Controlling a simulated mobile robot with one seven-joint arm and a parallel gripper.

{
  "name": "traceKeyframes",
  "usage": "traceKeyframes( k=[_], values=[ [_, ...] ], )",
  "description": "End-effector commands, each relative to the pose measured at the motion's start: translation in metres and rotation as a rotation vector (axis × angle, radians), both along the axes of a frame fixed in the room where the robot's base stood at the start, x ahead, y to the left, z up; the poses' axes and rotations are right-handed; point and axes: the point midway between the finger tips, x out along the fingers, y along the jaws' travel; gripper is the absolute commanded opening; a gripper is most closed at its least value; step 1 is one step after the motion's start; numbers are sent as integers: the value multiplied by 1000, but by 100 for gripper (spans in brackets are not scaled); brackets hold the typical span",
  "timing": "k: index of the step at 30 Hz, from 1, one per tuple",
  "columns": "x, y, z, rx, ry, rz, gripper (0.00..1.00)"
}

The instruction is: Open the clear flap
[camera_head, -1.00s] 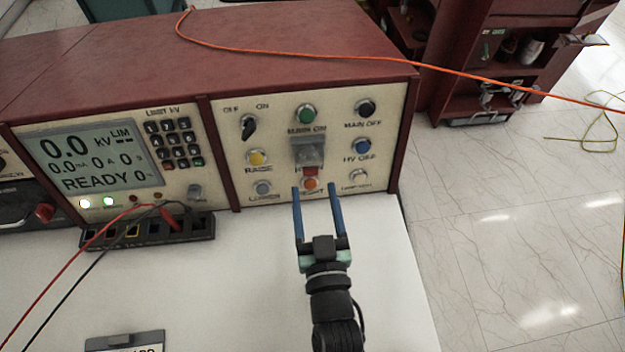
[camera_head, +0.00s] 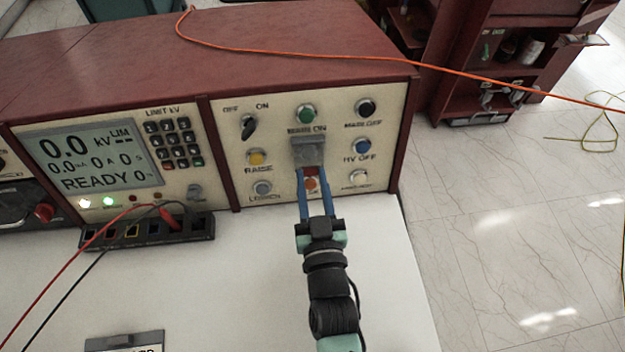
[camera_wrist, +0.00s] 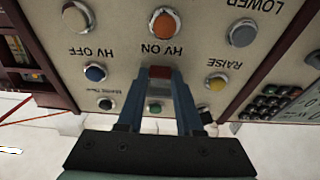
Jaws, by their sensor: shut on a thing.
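The clear flap (camera_head: 308,150) shows as a greyish see-through cover on the control panel, below the green button and above the orange button (camera_head: 310,184). My gripper (camera_head: 313,171) reaches it from below, its two blue fingers closed in on the flap's lower part. In the wrist view, which shows the panel upside down, my gripper (camera_wrist: 160,78) has its fingertips on either side of the flap, with a red patch between them. The orange button (camera_wrist: 163,22) is uncovered there, marked HV ON. The flap's exact tilt is hard to tell.
Coloured buttons surround the flap, among them a yellow one (camera_head: 257,157) and a blue one (camera_head: 362,146). A black rotary switch (camera_head: 248,126) is at upper left. The white tabletop (camera_head: 240,270) below the panel is mostly clear. Red and black leads plug in at left.

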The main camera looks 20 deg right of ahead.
Motion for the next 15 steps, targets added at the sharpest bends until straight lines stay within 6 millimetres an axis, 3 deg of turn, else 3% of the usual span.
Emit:
traceKeyframes(
  k=[15],
  values=[
    [-3, 1, 10, 16, 52, -1, 0]
  ],
)
